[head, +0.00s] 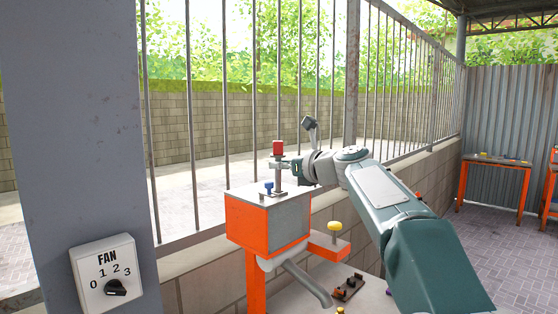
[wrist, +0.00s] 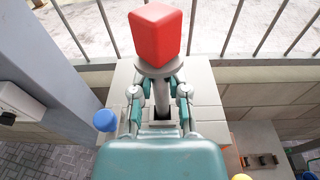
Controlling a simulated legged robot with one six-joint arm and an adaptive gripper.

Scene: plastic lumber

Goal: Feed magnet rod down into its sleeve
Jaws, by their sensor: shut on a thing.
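The magnet rod has a red block handle (head: 278,148) over a grey round collar, with a grey shaft running down below it. In the wrist view the red handle (wrist: 155,32) stands at the top middle. My gripper (head: 276,162) is shut on the rod just under the collar; in the wrist view its fingers (wrist: 157,76) close in from both sides. The shaft looks upright above the top of an orange and grey housing (head: 265,222). Its lower end meets a small plate area there.
A blue knob (head: 268,188) stands on the housing top, close left of the shaft. A yellow knob (head: 334,227) sits on a lower orange ledge at right. A grey spout (head: 308,284) slopes down in front. Barred fencing (head: 225,110) stands behind the housing.

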